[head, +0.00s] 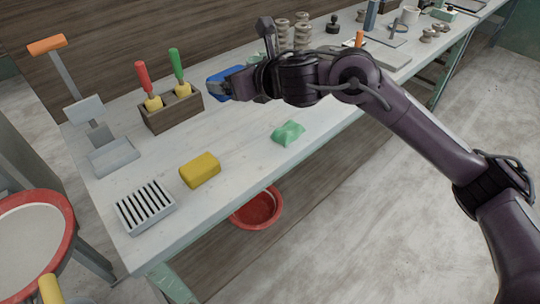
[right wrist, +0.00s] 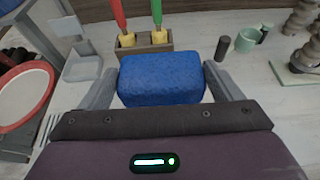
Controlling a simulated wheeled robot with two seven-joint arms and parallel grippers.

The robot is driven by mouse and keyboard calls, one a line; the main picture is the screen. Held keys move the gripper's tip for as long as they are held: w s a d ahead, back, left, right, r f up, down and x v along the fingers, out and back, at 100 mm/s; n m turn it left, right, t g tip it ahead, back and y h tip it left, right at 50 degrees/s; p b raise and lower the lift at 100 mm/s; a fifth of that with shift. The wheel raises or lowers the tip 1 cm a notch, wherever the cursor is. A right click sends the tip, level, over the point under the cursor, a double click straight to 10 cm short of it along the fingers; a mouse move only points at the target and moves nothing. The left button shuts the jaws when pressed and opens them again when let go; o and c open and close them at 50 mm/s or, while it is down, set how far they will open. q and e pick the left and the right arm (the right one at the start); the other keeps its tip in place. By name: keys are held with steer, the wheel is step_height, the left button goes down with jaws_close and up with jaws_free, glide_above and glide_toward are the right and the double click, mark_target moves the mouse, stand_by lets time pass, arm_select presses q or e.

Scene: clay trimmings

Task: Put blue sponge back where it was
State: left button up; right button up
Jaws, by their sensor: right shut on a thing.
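The blue sponge (right wrist: 160,80) is a rounded block between the two fingers of my right gripper (right wrist: 158,88), which is shut on it. In the head view the sponge (head: 219,86) shows at the tip of my right gripper (head: 232,84), over the bench near the wooden holder. Whether it touches anything below cannot be told. A yellow sponge (head: 200,170) lies on the bench beside a white slotted dish (head: 145,207). A green crumpled piece (head: 288,133) lies near the bench's front edge.
A wooden holder (head: 172,112) with red-handled and green-handled tools stands at the back of the bench (head: 240,150). A grey stand with an orange top (head: 70,80) is at left. A red bowl (head: 257,207) sits below the bench. Several stacked rings (head: 302,32) stand farther back.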

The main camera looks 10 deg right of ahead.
step_height(320, 180, down, 15)
steer(key=shift+r, duration=0.1)
step_height(320, 180, down, 5)
steer(key=shift+f, duration=0.1)
stand_by(0.3)
steer(key=shift+f, duration=0.15)
steer(key=o, duration=0.9)
steer(key=shift+c, duration=0.2)
